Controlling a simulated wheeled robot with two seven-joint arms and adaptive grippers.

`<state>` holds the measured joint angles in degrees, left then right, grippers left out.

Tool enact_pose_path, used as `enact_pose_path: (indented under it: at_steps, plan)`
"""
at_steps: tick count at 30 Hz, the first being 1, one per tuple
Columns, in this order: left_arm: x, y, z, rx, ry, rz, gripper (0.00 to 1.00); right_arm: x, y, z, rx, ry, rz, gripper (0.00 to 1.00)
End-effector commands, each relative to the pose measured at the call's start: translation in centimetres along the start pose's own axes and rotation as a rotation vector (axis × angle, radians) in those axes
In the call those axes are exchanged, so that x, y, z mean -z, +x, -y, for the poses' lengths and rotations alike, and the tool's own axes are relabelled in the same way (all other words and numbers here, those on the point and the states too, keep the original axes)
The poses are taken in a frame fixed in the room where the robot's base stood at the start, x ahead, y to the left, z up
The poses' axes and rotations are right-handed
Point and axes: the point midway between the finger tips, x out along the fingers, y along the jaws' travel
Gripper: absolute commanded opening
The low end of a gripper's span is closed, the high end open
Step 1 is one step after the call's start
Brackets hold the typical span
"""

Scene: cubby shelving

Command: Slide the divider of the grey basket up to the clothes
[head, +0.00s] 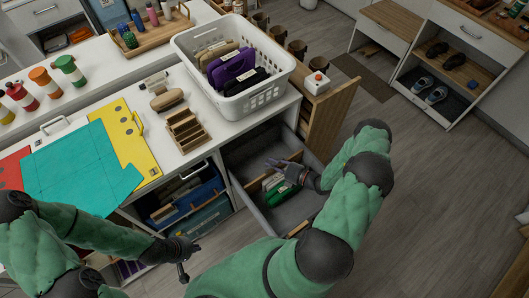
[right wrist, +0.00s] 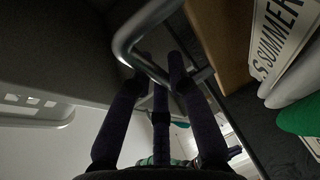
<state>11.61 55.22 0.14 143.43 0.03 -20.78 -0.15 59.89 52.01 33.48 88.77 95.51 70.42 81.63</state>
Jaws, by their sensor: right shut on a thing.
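The grey basket (head: 250,150) is open below the counter. Its wooden divider (head: 254,182) stands across it and also shows in the right wrist view (right wrist: 222,45). Folded green and white clothes (head: 281,196) with labels stand on the near side of the divider; their green edge shows in the wrist view (right wrist: 298,116). My right gripper (head: 280,165) reaches into the basket at the divider. In the wrist view its fingers (right wrist: 160,75) are shut around a grey tubular handle (right wrist: 128,35) beside the wood. My left gripper (head: 182,268) hangs away from the basket; its opening is unclear.
A white laundry basket (head: 267,98) with folded clothes stands on the counter above. A wooden-sided drawer (head: 333,112) stands open beside the grey basket. Blue bins (head: 190,195) sit in a cubby to the left. The floor (head: 430,190) to the right is clear.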

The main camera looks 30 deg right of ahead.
Motion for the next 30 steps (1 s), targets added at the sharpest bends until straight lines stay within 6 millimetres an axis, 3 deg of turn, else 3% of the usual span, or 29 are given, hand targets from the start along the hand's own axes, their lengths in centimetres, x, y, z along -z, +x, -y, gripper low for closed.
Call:
enact_pose_path:
  at_steps: [1,6,13,19,30]
  plan:
    - [0.0,-0.4,-0.1,0.0,0.0,0.0,0.0,0.5,-1.6,0.3,0.003,0.006,0.008,0.0]
    - [0.0,-0.7,-0.3,0.0,0.0,0.0,0.0,2.1,-5.7,1.2,0.003,0.003,0.008,0.0]
    - [0.0,-0.9,-0.3,0.0,0.0,0.0,0.0,3.8,-9.4,2.1,0.002,0.001,0.005,0.0]
    - [0.0,-0.9,-0.3,0.0,0.0,0.0,0.0,4.4,-10.8,2.4,0.002,-0.001,0.003,0.0]
    - [0.0,-0.9,-0.3,0.0,0.0,0.0,0.0,4.4,-11.0,2.5,0.002,-0.002,0.002,0.0]
